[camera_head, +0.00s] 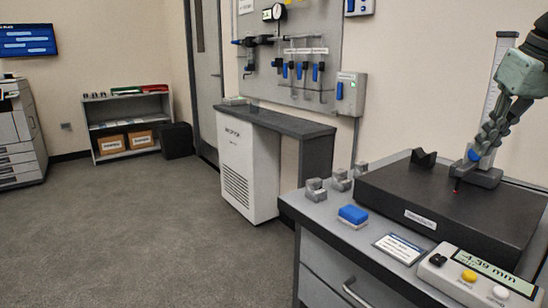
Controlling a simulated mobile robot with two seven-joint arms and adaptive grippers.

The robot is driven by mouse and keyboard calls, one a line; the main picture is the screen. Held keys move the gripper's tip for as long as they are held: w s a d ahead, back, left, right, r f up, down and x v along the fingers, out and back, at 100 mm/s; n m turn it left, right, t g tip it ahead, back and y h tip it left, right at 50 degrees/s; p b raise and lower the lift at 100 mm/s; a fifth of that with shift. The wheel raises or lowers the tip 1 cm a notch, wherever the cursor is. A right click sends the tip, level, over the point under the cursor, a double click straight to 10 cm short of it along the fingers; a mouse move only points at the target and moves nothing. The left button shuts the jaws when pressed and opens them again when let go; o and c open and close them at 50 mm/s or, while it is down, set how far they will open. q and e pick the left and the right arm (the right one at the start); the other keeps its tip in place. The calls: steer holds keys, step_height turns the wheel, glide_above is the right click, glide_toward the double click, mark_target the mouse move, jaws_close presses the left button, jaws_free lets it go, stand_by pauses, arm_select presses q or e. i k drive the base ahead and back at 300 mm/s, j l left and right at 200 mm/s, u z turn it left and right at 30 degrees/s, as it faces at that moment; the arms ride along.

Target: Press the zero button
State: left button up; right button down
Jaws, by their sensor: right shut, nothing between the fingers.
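A pale readout box (455,281) sits at the front right of the bench, with a green display (495,274) that seems to read 4.39 mm. On it are a yellow button (469,276), a white button (501,292) and a small black part (437,260). I cannot read which one is marked zero. My right gripper (481,145) comes in from the upper right, shut and empty. It appears near the height gauge, behind and above the box, apart from the buttons. My left gripper is out of view.
A dark granite plate (400,190) carries a height gauge with a tall scale (496,85) and a dark V-shaped block (424,157). A blue block (354,214), a label card (399,248) and several grey metal pieces (316,190) lie on the bench. Open floor (150,240) lies left.

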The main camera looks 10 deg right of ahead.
mark_target(469, 276)
steer(key=k+j, duration=0.6)
steer(key=j, duration=0.15)
steer(key=k+j, duration=0.55)
steer(key=j, duration=0.2)
